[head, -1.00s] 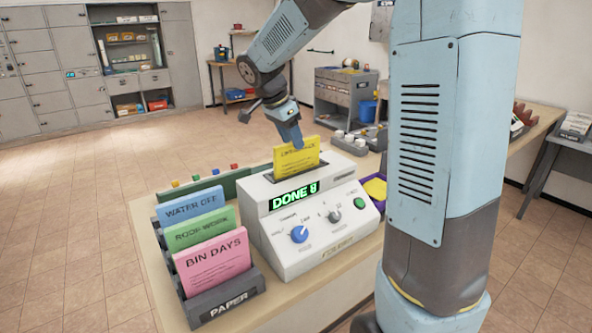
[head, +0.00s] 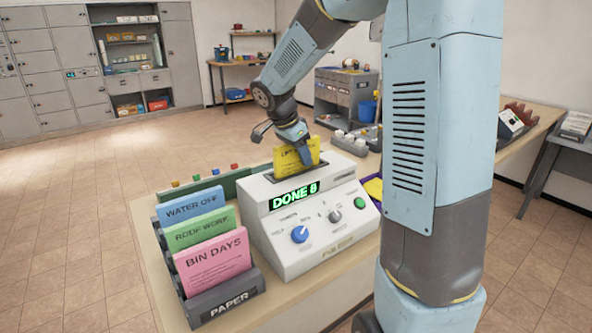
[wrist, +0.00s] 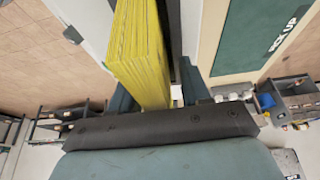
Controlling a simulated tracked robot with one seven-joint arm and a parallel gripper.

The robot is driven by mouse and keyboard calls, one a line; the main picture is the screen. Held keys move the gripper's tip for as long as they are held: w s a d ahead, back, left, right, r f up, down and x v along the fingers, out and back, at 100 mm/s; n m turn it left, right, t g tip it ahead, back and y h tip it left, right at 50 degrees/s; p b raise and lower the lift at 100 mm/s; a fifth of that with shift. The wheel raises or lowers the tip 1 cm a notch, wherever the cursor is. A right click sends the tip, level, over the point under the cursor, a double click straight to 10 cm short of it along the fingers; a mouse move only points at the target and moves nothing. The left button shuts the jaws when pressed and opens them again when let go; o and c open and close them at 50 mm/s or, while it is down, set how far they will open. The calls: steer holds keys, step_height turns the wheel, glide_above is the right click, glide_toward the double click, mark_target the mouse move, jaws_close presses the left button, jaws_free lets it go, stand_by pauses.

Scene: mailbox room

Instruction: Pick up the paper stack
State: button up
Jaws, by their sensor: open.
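The yellow paper stack (head: 288,158) stands upright in the slot on top of the light grey machine (head: 268,230), whose display reads "DONE 8". In the wrist view the stack (wrist: 138,50) shows edge-on as many thin yellow sheets. My gripper (head: 300,143) is at the stack's upper edge in the head view and covers part of it. In the wrist view my gripper (wrist: 158,88) is open, with one dark finger on each side of the stack. I cannot tell whether either finger touches it.
A dark paper rack (head: 228,302) holds blue, green and pink sheets left of the machine. A purple tray (head: 376,204) with yellow paper is at its right, partly behind my arm. A dark green panel (wrist: 252,35) marked "PICK UP" shows in the wrist view.

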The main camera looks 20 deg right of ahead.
steer(key=shift+f, duration=0.15)
steer(key=shift+c, duration=0.3)
jaws_close()
stand_by(0.3)
